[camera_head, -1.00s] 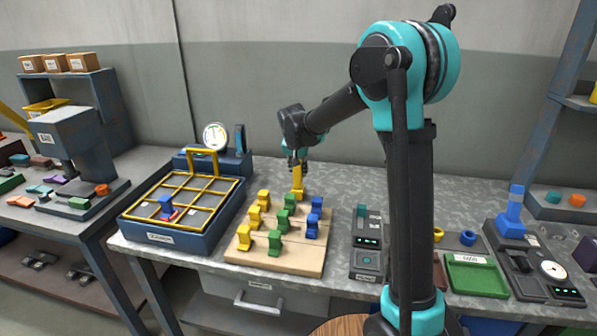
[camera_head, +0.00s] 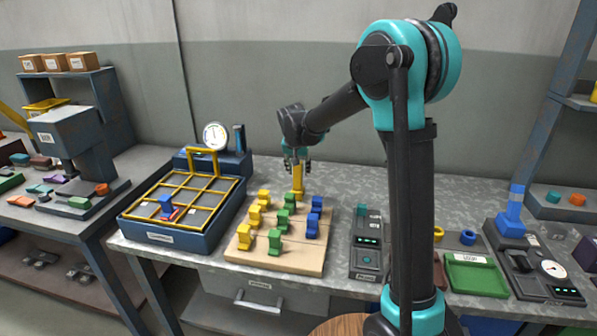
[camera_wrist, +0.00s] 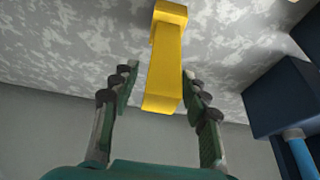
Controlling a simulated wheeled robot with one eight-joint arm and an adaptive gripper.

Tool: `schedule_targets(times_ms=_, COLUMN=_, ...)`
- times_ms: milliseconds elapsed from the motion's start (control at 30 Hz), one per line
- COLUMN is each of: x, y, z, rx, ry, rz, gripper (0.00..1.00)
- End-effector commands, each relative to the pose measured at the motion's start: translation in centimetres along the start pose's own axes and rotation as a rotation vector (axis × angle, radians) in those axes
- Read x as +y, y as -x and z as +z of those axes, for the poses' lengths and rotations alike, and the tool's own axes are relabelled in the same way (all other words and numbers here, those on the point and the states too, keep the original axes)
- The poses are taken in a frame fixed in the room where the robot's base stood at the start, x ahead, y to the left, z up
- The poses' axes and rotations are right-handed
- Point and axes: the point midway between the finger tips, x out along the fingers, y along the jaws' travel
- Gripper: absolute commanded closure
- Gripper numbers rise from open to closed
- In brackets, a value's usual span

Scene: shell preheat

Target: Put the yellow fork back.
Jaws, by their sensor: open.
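The yellow fork (camera_head: 298,180) stands upright at the back edge of the wooden board (camera_head: 285,262); whether its foot rests on the board or on the table behind it, I cannot tell. In the wrist view the yellow fork (camera_wrist: 167,60) lies between my fingers, with a gap on both sides. My gripper (camera_head: 297,166) is open around the fork's upper part; it also shows in the wrist view (camera_wrist: 160,85).
Several yellow (camera_head: 246,238), green (camera_head: 275,242) and blue (camera_head: 312,226) pieces stand in rows on the board, close in front of the fork. A blue tray with a yellow grid (camera_head: 163,238) is at left. A grey device with green lights (camera_head: 367,258) is at right.

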Motion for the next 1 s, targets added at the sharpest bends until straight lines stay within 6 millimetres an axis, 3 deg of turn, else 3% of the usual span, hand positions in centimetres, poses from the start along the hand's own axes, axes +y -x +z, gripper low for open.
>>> schedule_targets(times_ms=500, x=0.0, y=9.6, z=0.0, rx=0.0, ry=0.0, rz=0.0, gripper=0.54)
schedule_targets(times_ms=700, x=0.0, y=11.2, z=0.0, rx=0.0, ry=0.0, rz=0.0, gripper=0.54)
schedule_targets(times_ms=1000, x=0.0, y=11.4, z=0.0, rx=0.0, ry=0.0, rz=0.0, gripper=0.54)
